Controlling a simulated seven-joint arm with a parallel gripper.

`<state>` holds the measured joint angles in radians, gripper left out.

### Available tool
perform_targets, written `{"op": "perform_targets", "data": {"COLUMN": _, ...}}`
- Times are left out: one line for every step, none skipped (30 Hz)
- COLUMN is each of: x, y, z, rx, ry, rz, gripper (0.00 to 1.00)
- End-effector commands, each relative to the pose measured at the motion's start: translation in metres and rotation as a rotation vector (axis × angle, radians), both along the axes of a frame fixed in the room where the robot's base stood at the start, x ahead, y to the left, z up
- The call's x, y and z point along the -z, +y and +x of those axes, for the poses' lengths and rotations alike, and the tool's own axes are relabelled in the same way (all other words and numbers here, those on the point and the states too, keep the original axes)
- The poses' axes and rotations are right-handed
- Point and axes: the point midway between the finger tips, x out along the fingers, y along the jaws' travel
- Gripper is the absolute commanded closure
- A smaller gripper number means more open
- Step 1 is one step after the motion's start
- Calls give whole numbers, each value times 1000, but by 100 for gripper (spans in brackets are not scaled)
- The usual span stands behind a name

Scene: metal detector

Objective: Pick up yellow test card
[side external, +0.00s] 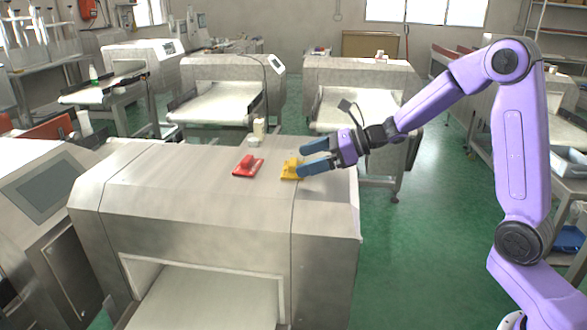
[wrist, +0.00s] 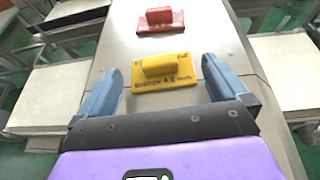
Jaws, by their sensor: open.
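The yellow test card (side external: 291,169) lies flat on top of the steel metal detector housing (side external: 190,210), with a raised yellow grip block on it. In the wrist view the yellow card (wrist: 163,85) shows dark printed lettering and lies just ahead of and between my fingers. My gripper (side external: 308,157) is open, with blue fingers, and is at the card in the side view. In the wrist view my gripper (wrist: 160,80) has one finger on each side of the card, with nothing held. Whether a finger touches the card is unclear.
A red test card (side external: 248,166) lies left of the yellow one; it is beyond it in the wrist view (wrist: 161,21). A small bottle (side external: 259,127) and a white round item (side external: 254,141) stand near the housing's back edge. The housing's front top is clear.

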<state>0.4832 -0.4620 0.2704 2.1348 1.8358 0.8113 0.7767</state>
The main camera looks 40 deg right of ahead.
Motion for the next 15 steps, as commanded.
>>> {"op": "perform_targets", "data": {"x": 3, "y": 7, "z": 4, "rx": -3, "ry": 2, "rz": 0, "gripper": 0}}
{"op": "perform_targets", "data": {"x": 3, "y": 10, "z": 7, "rx": -3, "ry": 2, "rz": 0, "gripper": 0}}
{"op": "perform_targets", "data": {"x": 6, "y": 13, "z": 10, "rx": -2, "ry": 3, "rz": 1, "gripper": 0}}
{"op": "perform_targets", "data": {"x": 7, "y": 15, "z": 12, "rx": -1, "ry": 3, "rz": 1, "gripper": 0}}
{"op": "perform_targets", "data": {"x": 8, "y": 17, "z": 14, "rx": -1, "ry": 2, "rz": 0, "gripper": 0}}
{"op": "perform_targets", "data": {"x": 9, "y": 19, "z": 16, "rx": -1, "ry": 2, "rz": 0, "gripper": 0}}
{"op": "perform_targets", "data": {"x": 10, "y": 20, "z": 17, "rx": -1, "ry": 2, "rz": 0, "gripper": 0}}
{"op": "perform_targets", "data": {"x": 10, "y": 21, "z": 18, "rx": 0, "ry": 1, "rz": 1, "gripper": 0}}
{"op": "perform_targets", "data": {"x": 10, "y": 22, "z": 19, "rx": 0, "ry": 1, "rz": 1, "gripper": 0}}
{"op": "perform_targets", "data": {"x": 11, "y": 22, "z": 19, "rx": 0, "ry": 1, "rz": 1, "gripper": 0}}
{"op": "perform_targets", "data": {"x": 10, "y": 22, "z": 19, "rx": 0, "ry": 0, "rz": 0, "gripper": 0}}
{"op": "perform_targets", "data": {"x": 10, "y": 22, "z": 19, "rx": 0, "ry": 0, "rz": 0, "gripper": 0}}
{"op": "perform_targets", "data": {"x": 10, "y": 22, "z": 19, "rx": 0, "ry": 0, "rz": 0, "gripper": 0}}
{"op": "perform_targets", "data": {"x": 10, "y": 22, "z": 19, "rx": 0, "ry": 0, "rz": 0, "gripper": 0}}
{"op": "perform_targets", "data": {"x": 10, "y": 22, "z": 19, "rx": 0, "ry": 0, "rz": 0, "gripper": 0}}
